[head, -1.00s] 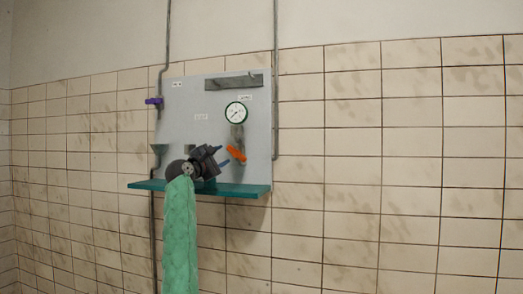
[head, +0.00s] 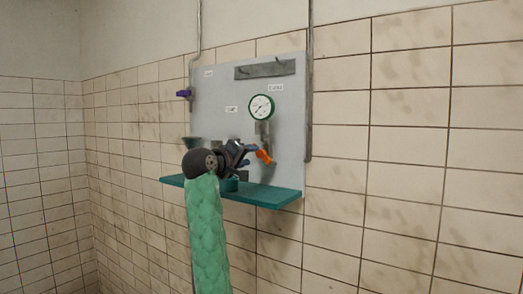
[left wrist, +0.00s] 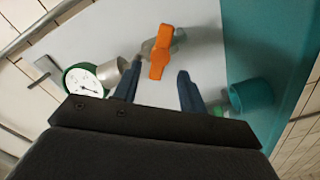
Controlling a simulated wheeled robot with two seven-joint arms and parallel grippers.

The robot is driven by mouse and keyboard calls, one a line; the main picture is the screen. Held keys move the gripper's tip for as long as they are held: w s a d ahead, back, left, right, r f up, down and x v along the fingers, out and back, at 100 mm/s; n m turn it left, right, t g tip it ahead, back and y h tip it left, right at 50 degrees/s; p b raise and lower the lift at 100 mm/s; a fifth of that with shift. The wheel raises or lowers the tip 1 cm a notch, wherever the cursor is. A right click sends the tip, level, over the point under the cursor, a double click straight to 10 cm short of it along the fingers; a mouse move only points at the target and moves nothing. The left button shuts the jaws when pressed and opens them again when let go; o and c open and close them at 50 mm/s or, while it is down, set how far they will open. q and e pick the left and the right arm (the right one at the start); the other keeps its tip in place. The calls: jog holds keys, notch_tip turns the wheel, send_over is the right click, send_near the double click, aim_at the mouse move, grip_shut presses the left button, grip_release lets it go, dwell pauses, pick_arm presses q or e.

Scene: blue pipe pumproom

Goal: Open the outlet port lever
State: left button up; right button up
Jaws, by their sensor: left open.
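An orange lever (head: 264,157) sits on a fitting low on the grey panel (head: 222,98), below the gauge. It also shows in the left wrist view (left wrist: 160,52). A purple lever (head: 184,93) is at the panel's left edge. The labels are too small to read, so I cannot tell which lever is marked outlet. My left gripper (head: 250,153) is open and empty, just left of the orange lever in the head view. In the left wrist view the orange lever's lower end appears between the fingertips; contact cannot be told. My right gripper is not in view.
A round gauge (head: 261,107) is above the orange lever, with a hook rail (head: 265,69) higher up. A teal shelf (head: 270,196) runs under the panel, and a teal cup (left wrist: 252,97) stands on it close to one finger. Grey pipes run along both panel sides.

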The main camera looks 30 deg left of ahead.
aim_at(260, 154)
pick_arm(q)
jog(key=w+p, duration=0.1)
jog(key=w, duration=0.1)
jog(key=w+d, duration=0.1)
jog(key=w, duration=0.1)
jog(key=shift+w+p, duration=0.1)
jog(key=shift+p, duration=0.3)
jog(key=shift+w+a, duration=0.15)
jog(key=shift+w, duration=0.25)
jog(key=shift+w+f, duration=0.1)
jog(key=shift+w, duration=0.05)
grip_shut()
